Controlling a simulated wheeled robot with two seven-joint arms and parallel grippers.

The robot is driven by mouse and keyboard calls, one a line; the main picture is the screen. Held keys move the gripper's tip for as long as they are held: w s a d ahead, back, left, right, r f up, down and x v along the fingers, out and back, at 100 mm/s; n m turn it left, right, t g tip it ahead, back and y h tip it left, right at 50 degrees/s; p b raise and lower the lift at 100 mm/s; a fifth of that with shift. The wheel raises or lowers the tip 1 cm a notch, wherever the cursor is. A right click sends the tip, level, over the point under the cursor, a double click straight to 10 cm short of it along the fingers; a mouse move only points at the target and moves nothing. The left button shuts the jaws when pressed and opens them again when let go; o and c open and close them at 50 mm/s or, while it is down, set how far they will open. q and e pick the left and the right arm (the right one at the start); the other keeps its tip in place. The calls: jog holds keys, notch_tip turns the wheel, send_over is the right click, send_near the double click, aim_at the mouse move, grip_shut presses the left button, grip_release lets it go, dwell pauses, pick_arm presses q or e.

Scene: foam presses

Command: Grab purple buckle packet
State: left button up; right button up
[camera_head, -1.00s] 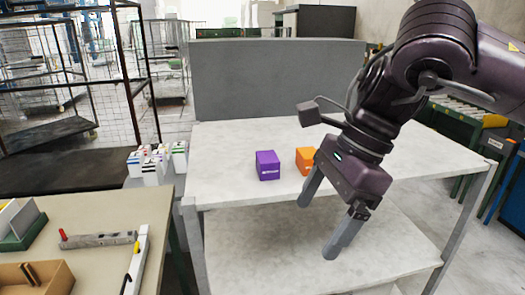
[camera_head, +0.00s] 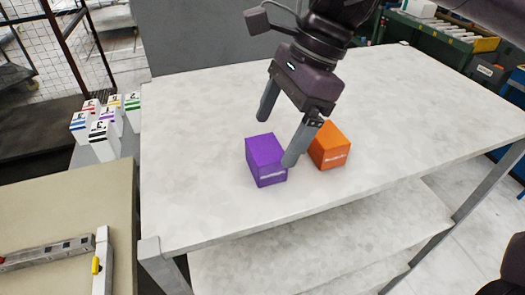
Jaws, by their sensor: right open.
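The purple buckle packet (camera_head: 264,162) is a small purple box with a white label strip. It stands on the white tabletop, left of an orange box. My right gripper (camera_head: 276,140) is open and points down over the packet. One finger shows above and behind the packet's far side, and the other overlaps its right edge in the picture, between it and the orange box. I see nothing held between the fingers. Whether a finger touches the packet I cannot tell. My left gripper is not in view.
The orange box (camera_head: 329,146) stands close to the right of the purple packet. The white table (camera_head: 400,110) is otherwise clear, with a grey panel (camera_head: 200,40) behind. Several white boxes (camera_head: 103,140) stand at the left. A beige table (camera_head: 60,200) with a level is at the lower left.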

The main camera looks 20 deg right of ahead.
aim_at(270, 147)
jog(key=shift+a+f, duration=0.1)
jog(key=shift+f, duration=0.2)
jog(key=shift+a+f, duration=0.1)
jog(key=shift+f, duration=0.1)
jog(key=x, duration=0.4)
jog(key=shift+w, duration=0.15)
jog(key=shift+f, duration=0.3)
jog(key=shift+c, duration=1.1)
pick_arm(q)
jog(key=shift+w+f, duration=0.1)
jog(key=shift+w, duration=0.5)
pick_arm(e)
jog(key=c, duration=0.9)
